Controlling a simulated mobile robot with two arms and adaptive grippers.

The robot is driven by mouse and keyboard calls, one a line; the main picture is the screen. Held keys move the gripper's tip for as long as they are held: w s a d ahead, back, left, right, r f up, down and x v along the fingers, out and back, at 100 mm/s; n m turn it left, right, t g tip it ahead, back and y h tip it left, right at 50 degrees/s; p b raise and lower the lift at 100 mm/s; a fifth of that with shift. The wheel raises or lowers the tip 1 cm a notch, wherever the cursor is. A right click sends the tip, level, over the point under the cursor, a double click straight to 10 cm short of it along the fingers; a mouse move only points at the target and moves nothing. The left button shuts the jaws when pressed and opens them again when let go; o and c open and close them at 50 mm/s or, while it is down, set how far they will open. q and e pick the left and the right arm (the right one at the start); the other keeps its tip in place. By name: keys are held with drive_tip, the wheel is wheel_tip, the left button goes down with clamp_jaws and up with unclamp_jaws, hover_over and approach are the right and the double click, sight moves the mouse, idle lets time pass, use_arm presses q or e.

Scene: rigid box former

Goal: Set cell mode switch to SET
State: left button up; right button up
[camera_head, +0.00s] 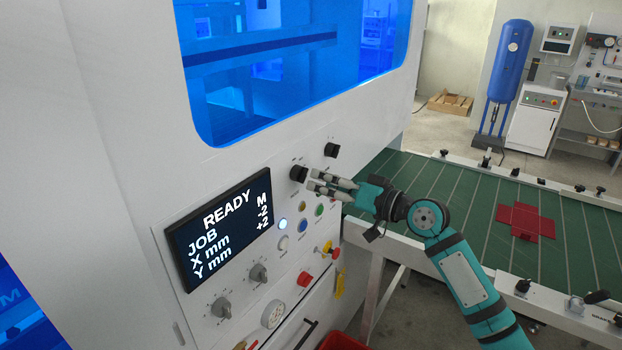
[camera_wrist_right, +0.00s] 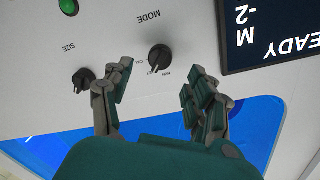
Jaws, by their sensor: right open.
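The mode switch is a black rotary knob (camera_head: 298,173) on the white machine panel, up and right of the display. In the right wrist view, which is upside down, the knob (camera_wrist_right: 160,58) sits by the label MODE, with small position labels around it. I cannot tell which label it points to. My right gripper (camera_head: 318,181) is open, its fingertips close to the knob in the head view. In the wrist view the fingers (camera_wrist_right: 158,85) stand apart, one toward each side of the knob; contact is not visible. My left gripper is not in view.
A SIZE knob (camera_wrist_right: 83,77) is close to one finger; it also shows in the head view (camera_head: 332,150). The display (camera_head: 219,226) reads READY. Coloured buttons, a red button (camera_head: 305,279) and grey knobs sit below. A green conveyor table (camera_head: 470,200) is at right.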

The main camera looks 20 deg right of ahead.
drive_tip(key=v, duration=0.6)
drive_tip(key=shift+s, duration=0.15)
drive_tip(key=shift+d, duration=0.1)
drive_tip(key=s+d+f+m+g+h+b, duration=0.15)
drive_tip(key=d+f+h, duration=0.25)
drive_tip(key=f, duration=1.5)
drive_tip(key=d+f+m+g+h, duration=0.2)
drive_tip(key=d+f+m+h, duration=0.15)
drive_tip(key=f, duration=1.55)
drive_tip(key=s+f+n+g+h+b, duration=0.1)
drive_tip(key=s+f+g, duration=0.1)
drive_tip(key=s+f, duration=0.65)
drive_tip(key=s+f+n+g+h, duration=0.15)
drive_tip(key=s+f, duration=0.35)
drive_tip(key=f, duration=0.7)
drive_tip(key=s+a+f+n+g, duration=0.1)
drive_tip(key=s+f, duration=0.5)
drive_tip(key=s, duration=0.6)
drive_tip(key=s+a+f+n+g+b, duration=0.1)
drive_tip(key=s+a+f+n+g, duration=0.1)
drive_tip(key=s+a+f, duration=0.4)
drive_tip(key=s+a+f+n+g+b, duration=0.1)
drive_tip(key=s+f, duration=0.6)
drive_tip(key=s, duration=1)
drive_tip(key=a+n+g, duration=0.1)
drive_tip(key=a+g, duration=0.1)
drive_tip(key=shift+s+a, duration=0.3)
drive_tip(key=shift+a, duration=0.1)
